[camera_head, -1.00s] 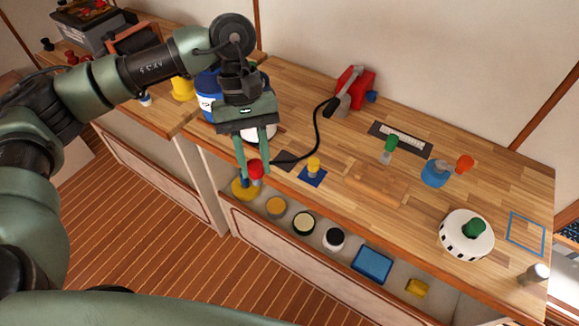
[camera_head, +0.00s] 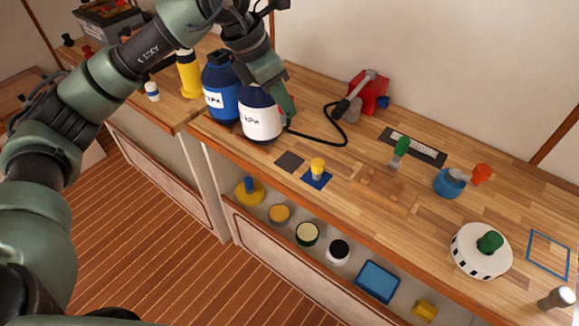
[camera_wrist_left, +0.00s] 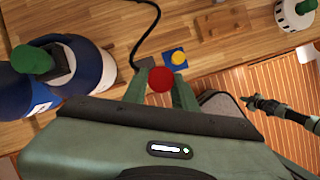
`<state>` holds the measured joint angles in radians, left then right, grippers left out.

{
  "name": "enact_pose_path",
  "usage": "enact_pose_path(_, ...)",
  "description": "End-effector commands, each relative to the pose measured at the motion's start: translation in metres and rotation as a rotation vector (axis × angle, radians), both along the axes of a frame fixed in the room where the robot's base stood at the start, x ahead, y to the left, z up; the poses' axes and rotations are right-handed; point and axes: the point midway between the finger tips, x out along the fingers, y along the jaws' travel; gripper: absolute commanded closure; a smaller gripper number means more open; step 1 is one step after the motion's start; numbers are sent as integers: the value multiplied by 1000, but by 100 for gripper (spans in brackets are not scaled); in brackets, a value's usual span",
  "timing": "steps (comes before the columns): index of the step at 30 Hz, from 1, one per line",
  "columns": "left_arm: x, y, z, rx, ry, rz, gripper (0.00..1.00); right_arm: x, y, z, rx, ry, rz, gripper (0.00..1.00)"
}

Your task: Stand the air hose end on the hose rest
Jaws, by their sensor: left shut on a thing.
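My left gripper (camera_head: 287,108) is shut on the red-topped air hose end (camera_wrist_left: 160,80), which shows between its fingers in the left wrist view; the head view hides most of it behind the arm and fingers. The black hose (camera_head: 335,143) runs from there in a loop to the red device. The gripper is above the bench, beside the white and blue bottle. A flat dark square (camera_head: 289,161) lies bare near the front edge, apart from the gripper; I cannot tell for sure that it is the hose rest. My right gripper (camera_wrist_left: 250,102) shows small and unclear.
A yellow peg on a blue square (camera_head: 317,175) is right of the dark square. The red device (camera_head: 370,92) stands behind. An open shelf (camera_head: 270,235) lies below the front edge.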

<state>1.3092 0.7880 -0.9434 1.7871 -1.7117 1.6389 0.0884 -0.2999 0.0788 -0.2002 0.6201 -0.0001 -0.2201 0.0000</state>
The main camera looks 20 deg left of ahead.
Motion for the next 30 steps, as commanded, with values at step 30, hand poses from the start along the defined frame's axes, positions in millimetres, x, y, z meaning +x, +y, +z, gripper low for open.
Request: enact_pose_path(30,34,0,-89,3,10,731,100,0,-2,-8,-2,1,1,100)
